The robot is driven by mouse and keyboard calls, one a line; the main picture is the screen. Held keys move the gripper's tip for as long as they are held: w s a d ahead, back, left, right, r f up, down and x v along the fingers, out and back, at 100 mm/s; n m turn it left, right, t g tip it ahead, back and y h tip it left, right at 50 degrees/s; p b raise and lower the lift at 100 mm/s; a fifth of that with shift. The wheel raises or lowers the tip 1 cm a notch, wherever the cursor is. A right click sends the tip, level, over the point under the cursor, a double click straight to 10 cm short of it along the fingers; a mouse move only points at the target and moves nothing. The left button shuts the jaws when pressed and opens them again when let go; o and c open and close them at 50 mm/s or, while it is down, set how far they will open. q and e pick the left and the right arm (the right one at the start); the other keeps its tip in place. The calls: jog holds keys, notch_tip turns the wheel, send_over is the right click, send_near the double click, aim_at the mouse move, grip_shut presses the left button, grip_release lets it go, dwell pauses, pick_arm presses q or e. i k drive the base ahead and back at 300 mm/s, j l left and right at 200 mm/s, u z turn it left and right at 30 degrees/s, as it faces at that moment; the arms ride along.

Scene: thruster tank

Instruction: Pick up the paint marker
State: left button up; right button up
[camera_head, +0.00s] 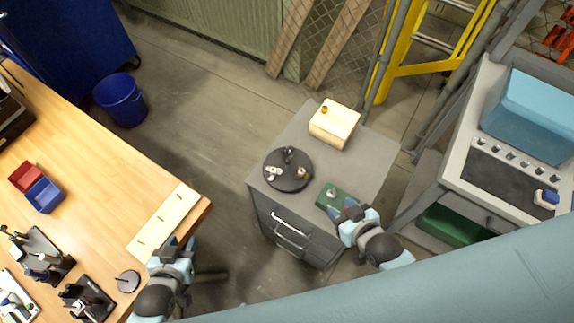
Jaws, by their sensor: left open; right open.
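I cannot pick out the paint marker for certain; the small items are too small to tell. A round black tray (290,186) on the grey drawer cabinet (370,158) holds a dark upright item (288,155), a white item (273,173) and a brownish item (303,173). A green pad (323,202) with a small pale item (332,191) lies near the cabinet's front edge. My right gripper (350,211) is open over that pad's right end and partly hides it. My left gripper (178,250) is open at the wooden bench's right edge, apart from the cabinet.
A cream box (336,128) with a brass piece on top stands at the cabinet's back. The wooden bench (85,150) carries a pale slotted board (160,224), red and blue bins and dark stands. A grey machine (510,190) stands right. Floor lies between bench and cabinet.

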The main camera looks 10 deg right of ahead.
aim_at(44, 257)
jog(key=j+u, duration=0.2)
jog(key=u, duration=0.2)
jog(key=j+u, duration=0.5)
jog(key=u, duration=0.25)
jog(key=j+u, duration=0.35)
jog(key=i+j+z, duration=0.1)
jog(key=j, duration=0.9)
jog(key=i+z, duration=0.05)
